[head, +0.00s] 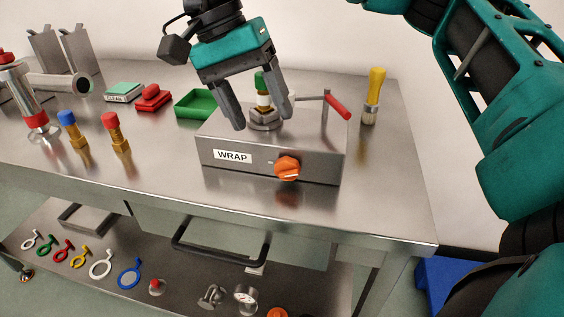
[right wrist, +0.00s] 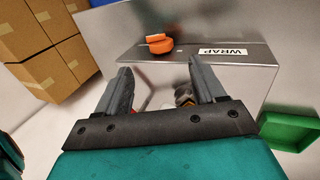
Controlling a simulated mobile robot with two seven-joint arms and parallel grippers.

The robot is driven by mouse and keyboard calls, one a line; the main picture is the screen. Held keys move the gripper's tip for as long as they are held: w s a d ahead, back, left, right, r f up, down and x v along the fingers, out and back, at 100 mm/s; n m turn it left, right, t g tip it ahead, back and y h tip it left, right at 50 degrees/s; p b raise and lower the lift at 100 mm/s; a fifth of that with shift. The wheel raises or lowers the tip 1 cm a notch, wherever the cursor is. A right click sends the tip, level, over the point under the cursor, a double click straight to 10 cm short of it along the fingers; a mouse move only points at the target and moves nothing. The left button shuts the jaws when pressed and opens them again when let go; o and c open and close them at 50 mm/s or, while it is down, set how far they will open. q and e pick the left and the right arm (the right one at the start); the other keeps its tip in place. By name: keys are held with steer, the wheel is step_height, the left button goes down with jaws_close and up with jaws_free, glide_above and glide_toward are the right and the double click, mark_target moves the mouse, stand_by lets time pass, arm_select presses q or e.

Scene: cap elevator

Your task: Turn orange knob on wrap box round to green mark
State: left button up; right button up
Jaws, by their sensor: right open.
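The wrap box (head: 222,138) is a low metal box on the steel table, with a white WRAP label on its front. The orange knob (head: 287,168) sits on that front, right of the label, with a pale pointer line towards its lower right. The knob also shows in the right wrist view (right wrist: 159,44). I cannot make out a green mark beside it. My right gripper (head: 264,117) is open above the box top, its fingers on either side of a green-topped brass fitting (head: 262,92) standing there. It is behind and above the knob, not touching it. My left gripper is out of view.
A red-handled lever (head: 337,107) stands at the box's right rear, with a yellow-handled brush (head: 374,95) beyond. A green tray (head: 195,104) and brass fittings with blue (head: 74,130) and red (head: 115,132) tops stand left. The table in front of the knob is clear.

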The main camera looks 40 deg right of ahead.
mark_target(282, 161)
steer(key=b+x, duration=0.4)
steer(key=x, duration=0.6)
steer(key=shift+s+f, duration=0.15)
steer(key=shift+f, duration=0.15)
steer(key=c, duration=1)
